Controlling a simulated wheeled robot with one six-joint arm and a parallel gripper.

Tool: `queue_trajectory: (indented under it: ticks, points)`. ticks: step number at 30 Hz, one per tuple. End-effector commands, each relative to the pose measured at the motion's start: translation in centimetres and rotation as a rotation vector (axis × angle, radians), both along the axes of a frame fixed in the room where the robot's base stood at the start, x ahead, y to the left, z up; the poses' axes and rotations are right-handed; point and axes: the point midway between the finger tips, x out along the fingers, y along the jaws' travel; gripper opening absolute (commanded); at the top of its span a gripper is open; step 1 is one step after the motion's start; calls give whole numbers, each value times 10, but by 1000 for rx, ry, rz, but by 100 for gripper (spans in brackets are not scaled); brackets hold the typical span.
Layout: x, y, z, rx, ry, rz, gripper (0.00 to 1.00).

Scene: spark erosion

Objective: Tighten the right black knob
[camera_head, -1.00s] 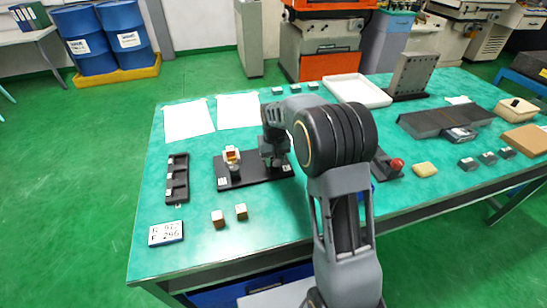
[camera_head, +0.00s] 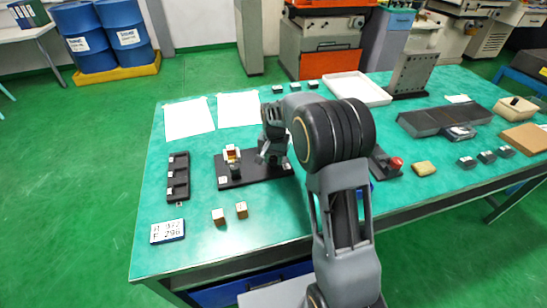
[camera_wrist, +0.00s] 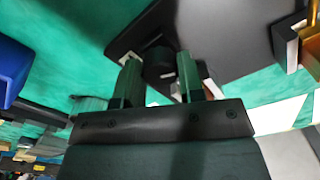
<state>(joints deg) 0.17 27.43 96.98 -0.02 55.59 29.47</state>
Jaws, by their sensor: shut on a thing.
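A black base plate (camera_head: 228,183) lies on the green table. A small fixture with a white and orange-yellow top (camera_head: 232,156) stands on its left part. My gripper (camera_head: 268,158) is over the plate's right part and hides what it holds there in the head view. In the wrist view, a round black knob (camera_wrist: 157,72) sits between my two fingers, which are shut on it from both sides. The plate (camera_wrist: 225,30) shows beyond it, with the white and gold fixture (camera_wrist: 292,40) at the right edge. I cannot tell how tight the knob is.
A black slotted rack (camera_head: 178,178) stands left of the plate, with two small wooden blocks (camera_head: 241,210) and a labelled card (camera_head: 167,230) in front. White sheets (camera_head: 188,119) lie behind. A red-knobbed device (camera_head: 395,163) is to the right of my arm.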

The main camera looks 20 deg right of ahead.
Motion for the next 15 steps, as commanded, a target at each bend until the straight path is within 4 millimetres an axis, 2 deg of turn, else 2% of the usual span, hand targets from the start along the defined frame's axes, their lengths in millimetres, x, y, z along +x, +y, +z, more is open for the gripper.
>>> queue_trajectory:
  ticks: [11,12,15]
  points:
    - [1,0,1,1,-3,-6,12]
    - [1,0,1,1,-3,-6,38]
    - [1,0,1,1,-3,-5,47]
